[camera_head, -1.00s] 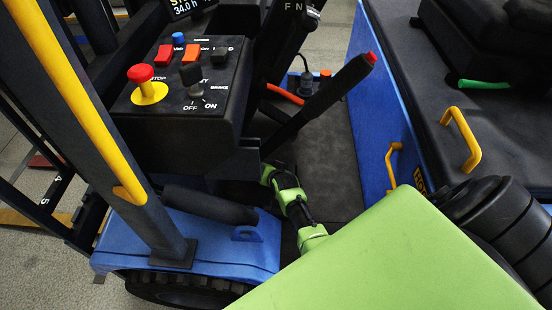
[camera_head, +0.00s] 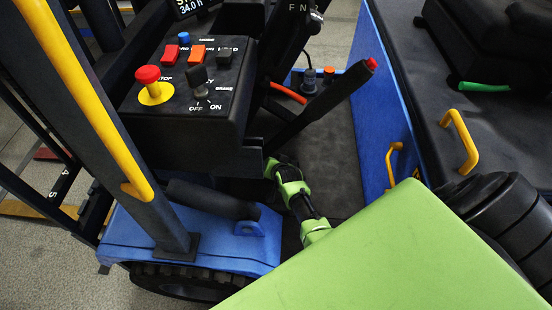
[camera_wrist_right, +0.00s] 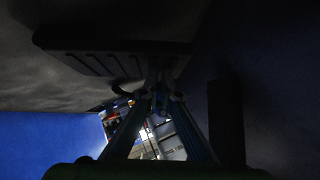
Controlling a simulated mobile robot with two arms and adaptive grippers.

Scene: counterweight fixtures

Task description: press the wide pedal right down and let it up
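The wide pedal (camera_wrist_right: 115,60) is a dark plate with slanted grooves at the upper left of the dim right wrist view. My right gripper (camera_wrist_right: 160,85) reaches up from below in that view, its fingers converging with the tips close together. The tips overlap the pedal's right part in the picture; I cannot tell whether they touch it. In the head view my green right arm (camera_head: 291,190) goes down into the footwell, and its gripper and the pedal are hidden there by shadow and the console. My left gripper is not in view.
The dark control console (camera_head: 180,145) with a red stop button (camera_head: 147,74) overhangs the footwell. A black lever (camera_head: 320,104) with a red tip slants beside my arm. A dark upright bar (camera_wrist_right: 226,122) stands right of the gripper. Bare floor mat (camera_head: 338,165) shows right of my forearm.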

